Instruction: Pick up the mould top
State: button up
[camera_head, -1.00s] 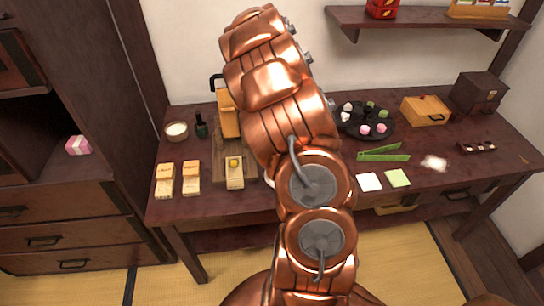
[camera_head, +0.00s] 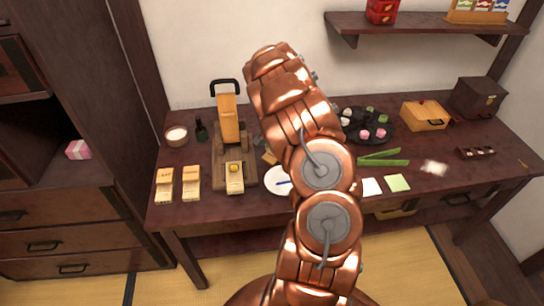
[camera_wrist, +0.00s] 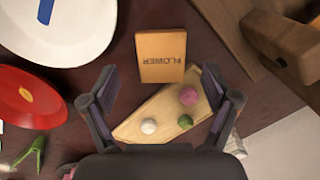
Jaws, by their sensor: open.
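A flat wooden block marked "FLOWER" (camera_wrist: 162,58) lies on the dark table in the wrist view. It looks like the mould top, though the frames do not settle this. My gripper (camera_wrist: 160,78) is open and empty, with the block ahead of and between its spread fingers, apparently untouched. In the head view my arm hides the gripper; a small tan piece (camera_head: 269,157) beside the arm may be the same block. Two pairs of wooden mould pieces (camera_head: 164,183) (camera_head: 191,181) lie at the table's left front. Another mould piece with a yellow lump (camera_head: 234,176) sits on the press base.
A wooden press (camera_head: 229,118) with a black handle stands at left. A white plate (camera_head: 278,181) lies beside it. In the wrist view a pale board (camera_wrist: 160,112) bears white, green and pink balls. A red dish (camera_wrist: 28,98) lies at left. Green tongs (camera_head: 383,162) lie right of my arm.

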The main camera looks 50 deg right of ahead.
aim_at(272, 155)
jog(key=shift+w+f+p, duration=0.15)
jog(key=shift+f+p, duration=0.15)
jog(key=shift+f, duration=0.6)
jog(key=shift+w+f+p, duration=0.15)
jog(key=shift+f+p, duration=0.1)
jog(key=shift+f, duration=0.6)
jog(key=c, duration=1.1)
